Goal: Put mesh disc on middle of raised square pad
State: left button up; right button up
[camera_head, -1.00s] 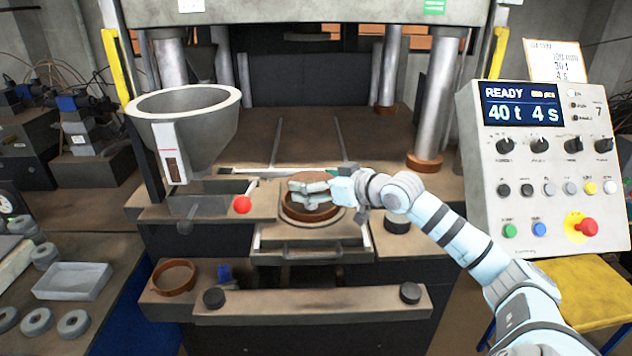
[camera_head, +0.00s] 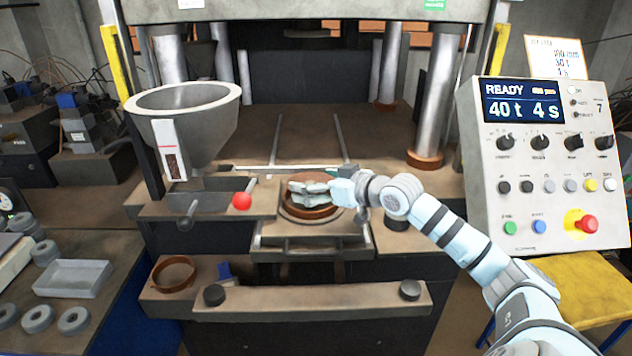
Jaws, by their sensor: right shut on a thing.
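My right gripper (camera_head: 308,192) is over the round brown mould (camera_head: 322,212) at the centre of the press slide. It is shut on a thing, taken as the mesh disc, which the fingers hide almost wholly. I cannot tell whether that thing touches what is below it. The mould stands on a square, flat slide plate (camera_head: 350,234) with a handle bar in front. No separate raised square pad can be made out. My left gripper is not in view.
A grey hopper (camera_head: 205,125) stands at the left, with a red ball knob (camera_head: 242,201) below it. A brown ring (camera_head: 173,273) lies at the front left. A grey tray (camera_head: 73,279) and several grey discs lie further left. A control panel (camera_head: 550,170) stands at the right.

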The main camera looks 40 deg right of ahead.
aim_at(316, 182)
jog(key=o, duration=0.6)
notch_tip(316, 182, up, 10)
jog(key=shift+r, duration=0.1)
jog(key=shift+d, duration=0.1)
